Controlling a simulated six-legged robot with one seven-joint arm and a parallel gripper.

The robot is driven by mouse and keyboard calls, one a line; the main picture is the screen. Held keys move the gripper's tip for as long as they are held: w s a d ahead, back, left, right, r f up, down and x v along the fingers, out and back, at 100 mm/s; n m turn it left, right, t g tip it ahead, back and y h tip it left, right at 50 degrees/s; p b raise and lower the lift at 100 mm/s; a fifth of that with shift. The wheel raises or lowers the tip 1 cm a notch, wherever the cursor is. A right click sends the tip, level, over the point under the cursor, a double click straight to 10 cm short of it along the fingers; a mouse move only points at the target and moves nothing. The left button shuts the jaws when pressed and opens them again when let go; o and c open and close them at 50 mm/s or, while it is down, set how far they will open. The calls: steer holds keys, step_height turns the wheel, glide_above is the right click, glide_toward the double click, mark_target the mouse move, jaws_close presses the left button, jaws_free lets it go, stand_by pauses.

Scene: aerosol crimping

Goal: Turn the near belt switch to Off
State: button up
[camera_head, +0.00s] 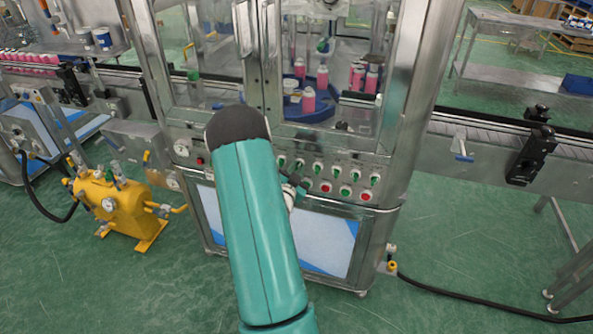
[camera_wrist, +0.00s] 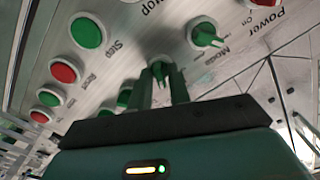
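A metal control panel (camera_head: 330,172) has a row of green rotary switches above red and green push buttons. My gripper (camera_head: 296,186) is at this panel, mostly hidden behind my teal arm in the head view. In the wrist view, the two dark fingers of my gripper (camera_wrist: 162,84) are apart, with a green rotary knob (camera_wrist: 160,70) at their tips. I cannot tell whether the fingers touch it. Another green rotary switch (camera_wrist: 207,38), labelled Mode, is to the right. No belt label is readable, so I cannot tell which switch is the near belt one.
Green (camera_wrist: 88,31) and red (camera_wrist: 65,71) push buttons lie left of my fingers. A conveyor (camera_head: 480,140) extends right of the machine. A yellow pump unit (camera_head: 120,208) stands on the floor at left. Pink cans (camera_head: 308,100) stand inside the machine.

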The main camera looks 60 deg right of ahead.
jaws_close()
steer(key=shift+n, duration=0.4)
steer(key=n, duration=1.1)
stand_by(0.4)
steer(key=shift+o, duration=1.8)
jaws_free()
steer(key=shift+a, duration=0.15)
